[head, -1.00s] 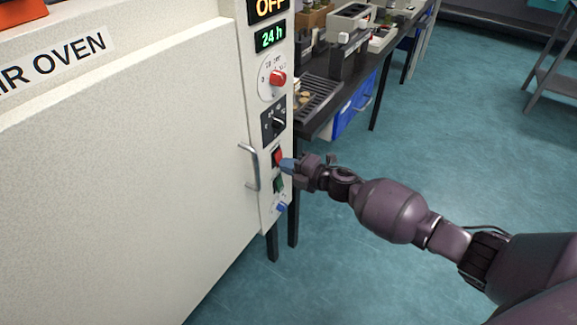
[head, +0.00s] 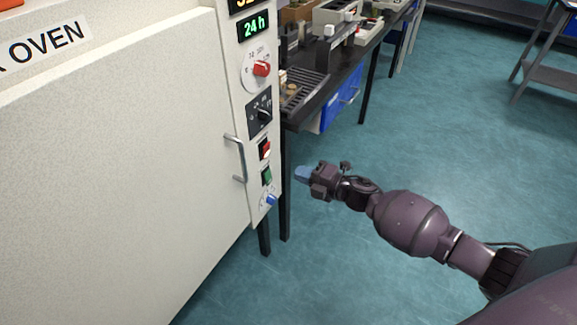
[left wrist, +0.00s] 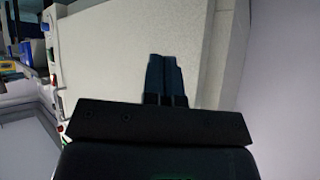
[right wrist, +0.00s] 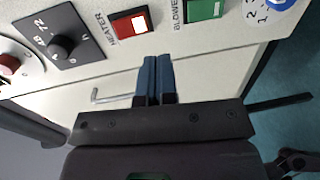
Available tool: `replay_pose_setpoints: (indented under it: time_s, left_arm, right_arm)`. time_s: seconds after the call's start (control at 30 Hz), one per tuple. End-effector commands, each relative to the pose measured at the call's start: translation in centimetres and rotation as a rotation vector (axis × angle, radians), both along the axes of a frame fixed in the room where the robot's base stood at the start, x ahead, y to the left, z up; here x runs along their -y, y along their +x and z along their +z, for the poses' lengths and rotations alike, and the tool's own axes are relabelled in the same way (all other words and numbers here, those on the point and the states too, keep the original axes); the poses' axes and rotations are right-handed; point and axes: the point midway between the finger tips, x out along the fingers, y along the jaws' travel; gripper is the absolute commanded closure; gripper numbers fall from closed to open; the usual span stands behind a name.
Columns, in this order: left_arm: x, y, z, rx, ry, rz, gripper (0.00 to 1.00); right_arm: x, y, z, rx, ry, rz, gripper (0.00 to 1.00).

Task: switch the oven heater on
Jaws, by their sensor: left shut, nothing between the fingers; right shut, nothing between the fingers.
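The oven's heater switch (head: 265,149) is a red rocker on the narrow control panel, just right of the door handle. It shows a pale patch at its lower part. In the right wrist view the red rocker (right wrist: 131,23) carries the label HEATER, with a pale patch on its face. My right gripper (head: 303,174) is shut and empty, apart from the panel, to the right of and a little below the switch. Its blue fingers also show in the right wrist view (right wrist: 157,62). My left gripper (left wrist: 163,60) is shut and empty before a pale surface.
A green blower switch (head: 267,176) and a blue knob (head: 271,200) sit below the heater switch. A black dial (head: 264,114) and a red knob (head: 261,69) sit above. The door handle (head: 236,158) juts out nearby. A dark bench (head: 331,99) stands behind; open floor lies right.

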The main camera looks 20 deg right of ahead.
Motion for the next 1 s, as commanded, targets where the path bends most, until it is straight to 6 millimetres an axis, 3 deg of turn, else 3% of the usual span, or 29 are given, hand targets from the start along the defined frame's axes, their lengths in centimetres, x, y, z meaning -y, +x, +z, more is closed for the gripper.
replay_pose_setpoints:
  time_s: [0.1, 0.33, 1.0]
  left_arm:
    - [0.0, 0.3, 0.2, 0.007, 0.0, -0.001, 1.0]
    - [0.1, 0.6, 0.4, 0.013, 0.0, -0.003, 1.0]
    - [0.2, 0.9, 0.7, 0.023, -0.002, -0.005, 1.0]
  right_arm:
    - [1.4, -1.7, -0.3, -0.002, -0.001, -0.001, 1.0]
    - [2.7, -3.5, -0.6, -0.001, -0.001, 0.0, 1.0]
    - [3.0, -3.8, -0.7, -0.005, 0.005, -0.002, 1.0]
